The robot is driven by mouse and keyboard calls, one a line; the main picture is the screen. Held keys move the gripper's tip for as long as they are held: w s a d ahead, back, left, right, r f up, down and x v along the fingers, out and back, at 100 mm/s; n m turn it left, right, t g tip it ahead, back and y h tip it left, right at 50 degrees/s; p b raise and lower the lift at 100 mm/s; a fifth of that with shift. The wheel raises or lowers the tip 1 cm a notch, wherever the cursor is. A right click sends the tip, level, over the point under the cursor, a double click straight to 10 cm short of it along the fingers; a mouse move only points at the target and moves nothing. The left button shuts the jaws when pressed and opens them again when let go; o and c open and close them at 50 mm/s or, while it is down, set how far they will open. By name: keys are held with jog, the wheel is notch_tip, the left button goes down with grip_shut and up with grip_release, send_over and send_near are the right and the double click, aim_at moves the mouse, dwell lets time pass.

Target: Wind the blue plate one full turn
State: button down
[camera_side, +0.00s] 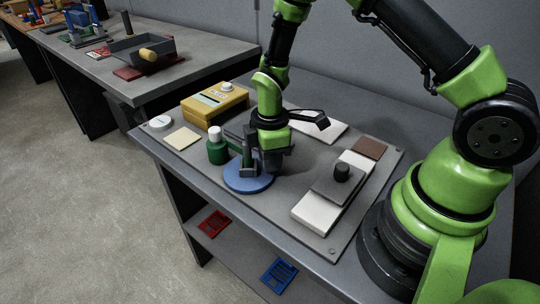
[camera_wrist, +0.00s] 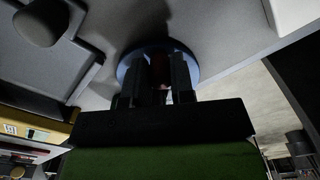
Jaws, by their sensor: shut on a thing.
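The blue plate (camera_side: 243,185) is a flat round disc near the front edge of the grey board. My gripper (camera_side: 252,166) points down over it, with its fingers close to the plate's top. In the wrist view, the blue plate (camera_wrist: 124,68) shows behind the fingers. A dark red piece (camera_wrist: 159,72) shows between the two fingers there, over the plate. My gripper is shut on this piece. The fingers hide most of it, and how it joins the plate cannot be made out. I cannot tell how far the plate is turned.
A green bottle with a white cap (camera_side: 217,149) stands just left of the plate. A yellow box (camera_side: 214,105) stands behind it. A white slab with a grey block and black knob (camera_side: 336,186) lies to the right. A cream square (camera_side: 182,138) lies at the left.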

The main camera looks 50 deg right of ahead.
aim_at(262, 183)
jog(key=shift+s+a+m, duration=0.15)
jog(key=shift+a+m, duration=0.15)
jog(key=shift+m, duration=0.55)
jog(key=shift+s+a+m, duration=0.15)
jog(key=shift+a+m, duration=0.15)
jog(key=shift+m, duration=0.5)
jog(key=shift+s+a+m, duration=0.15)
jog(key=shift+a+m, duration=0.15)
jog(key=shift+m, duration=0.55)
jog(key=shift+a+m, duration=0.45)
jog(key=shift+m, duration=0.65)
jog(key=shift+a+m, duration=0.4)
jog(key=shift+m, duration=0.7)
jog(key=shift+a+m, duration=0.15)
jog(key=shift+m, duration=0.25)
jog(key=c, duration=1)
grip_release()
jog(key=shift+r, duration=0.1)
notch_tip(262, 183, up, 10)
jog(key=shift+s+f, duration=0.1)
